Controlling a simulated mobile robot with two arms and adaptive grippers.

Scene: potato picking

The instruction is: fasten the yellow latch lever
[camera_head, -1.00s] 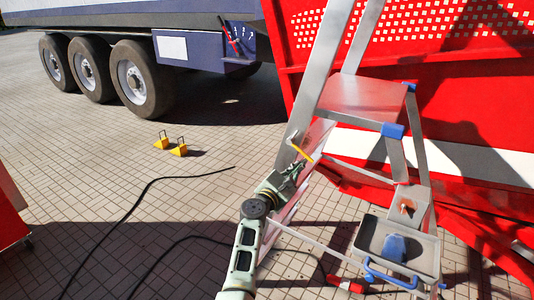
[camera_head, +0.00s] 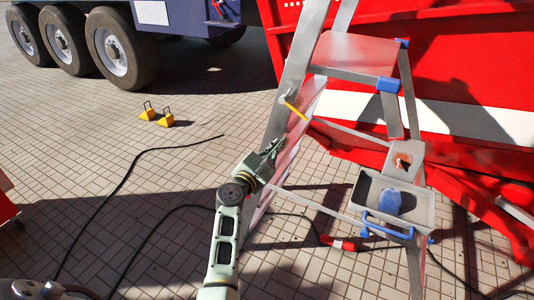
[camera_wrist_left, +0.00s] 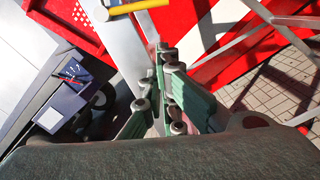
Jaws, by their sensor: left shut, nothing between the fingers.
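The yellow latch lever (camera_head: 296,110) sits on the grey side rail of the metal ladder stand. It slants down to the right from its round pivot. In the left wrist view the lever (camera_wrist_left: 132,6) is cut off by the top edge. My left gripper (camera_head: 276,147) is shut and empty, below and slightly left of the lever, with a visible gap between them. In the left wrist view its fingers (camera_wrist_left: 165,62) are closed together, pointing toward the rail below the lever. My right gripper does not show.
The ladder stand has a step (camera_head: 355,52) and a grey tray (camera_head: 415,208) with a blue handle. A red machine (camera_head: 470,70) stands behind. Black cables (camera_head: 125,180) cross the paving. Two yellow wheel chocks (camera_head: 165,121) lie farther left.

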